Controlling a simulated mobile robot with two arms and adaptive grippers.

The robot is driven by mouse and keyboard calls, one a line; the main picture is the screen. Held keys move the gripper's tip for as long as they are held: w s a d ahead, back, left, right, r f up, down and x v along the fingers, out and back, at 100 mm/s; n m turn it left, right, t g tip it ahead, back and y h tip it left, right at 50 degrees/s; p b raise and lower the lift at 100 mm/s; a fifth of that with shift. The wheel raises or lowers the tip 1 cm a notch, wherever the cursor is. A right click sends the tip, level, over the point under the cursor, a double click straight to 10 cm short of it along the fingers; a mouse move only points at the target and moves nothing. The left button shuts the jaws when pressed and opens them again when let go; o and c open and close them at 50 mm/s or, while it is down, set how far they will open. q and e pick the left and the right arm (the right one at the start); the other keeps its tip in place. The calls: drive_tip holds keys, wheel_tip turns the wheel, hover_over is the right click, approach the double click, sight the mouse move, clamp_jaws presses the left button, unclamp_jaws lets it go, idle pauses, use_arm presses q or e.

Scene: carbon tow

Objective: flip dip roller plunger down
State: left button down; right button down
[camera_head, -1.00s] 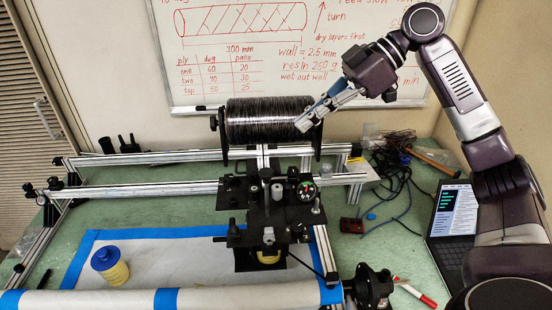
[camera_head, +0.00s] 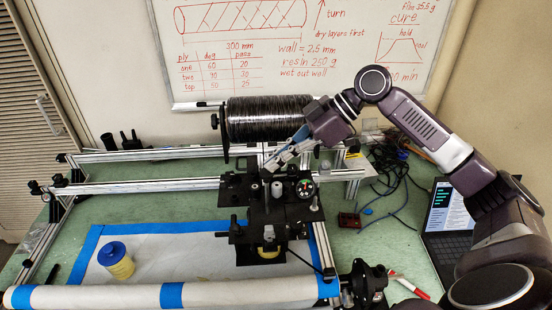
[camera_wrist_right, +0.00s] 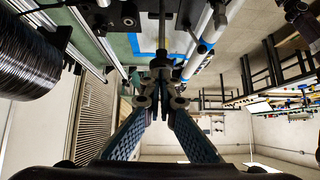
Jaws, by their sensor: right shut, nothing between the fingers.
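The black carriage (camera_head: 250,212) sits across the rails of the winder and carries small posts, a silver cylinder (camera_head: 277,189) and a round dial (camera_head: 305,188). Which of these parts is the dip roller plunger I cannot tell. My right gripper (camera_head: 270,168) is shut and empty, pointing down and left at the back of the carriage, just below the black tow spool (camera_head: 268,118). In the right wrist view its fingertips (camera_wrist_right: 160,75) meet in front of the dark carriage hardware. Whether they touch any part is unclear. My left gripper is not in view.
Metal rails (camera_head: 130,188) cross the green table. A white mandrel tube (camera_head: 90,297) lies along the front. Cables, a laptop (camera_head: 447,222) and a red marker (camera_head: 410,287) are at the right.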

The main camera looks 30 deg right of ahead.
sight(267, 201)
wheel_tip(267, 201, down, 11)
drive_tip(key=b, duration=0.6)
drive_tip(key=shift+f, duration=0.1)
drive_tip(key=shift+s+f+b, duration=0.15)
drive_tip(key=shift+f+b, duration=0.1)
drive_tip(key=shift+b, duration=0.05)
